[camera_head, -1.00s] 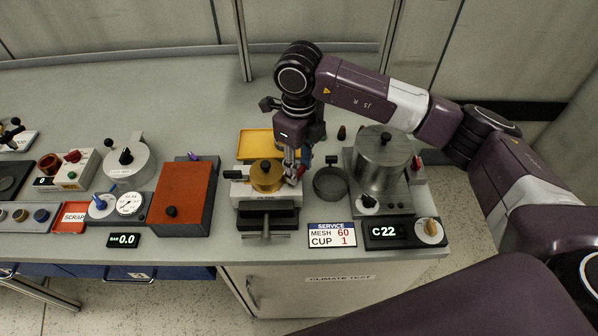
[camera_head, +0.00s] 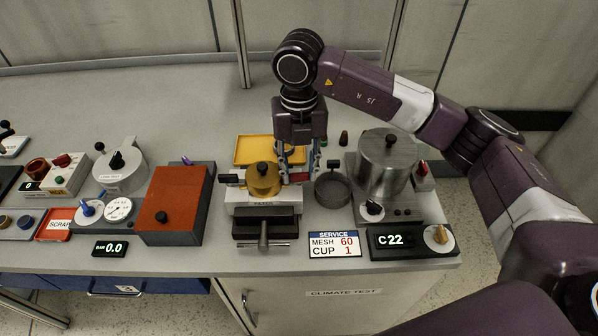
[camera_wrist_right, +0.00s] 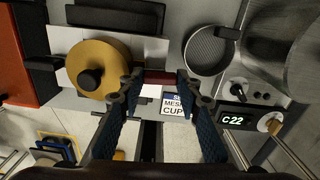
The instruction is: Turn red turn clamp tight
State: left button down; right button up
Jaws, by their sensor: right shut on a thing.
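The red turn clamp (camera_head: 299,177) is a small bar at the right side of the brass-coloured round lid (camera_head: 263,180) on the white filter block (camera_head: 240,196). My right gripper (camera_head: 298,171) reaches down over it from behind, with a finger on each side. In the right wrist view, the gripper (camera_wrist_right: 159,81) is shut on the red clamp (camera_wrist_right: 159,76), which lies crosswise between the fingertips beside the lid (camera_wrist_right: 98,68). The fingertips hide the clamp's ends. My left gripper is not in view.
A mesh sieve cup (camera_head: 332,190) and a steel pot (camera_head: 386,165) stand close on the right. A yellow tray (camera_head: 255,143) lies behind the filter block. An orange-topped box (camera_head: 174,200) stands to the left. A service sign (camera_head: 334,244) stands in front.

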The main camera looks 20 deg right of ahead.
aim_at(299, 174)
jog(key=shift+w+r+m, duration=0.15)
jog(key=shift+m, duration=0.45)
jog(key=o, duration=1.1)
jog(key=shift+c, duration=0.2)
jog(key=shift+o, duration=0.5)
jog(key=shift+r, duration=3.95)
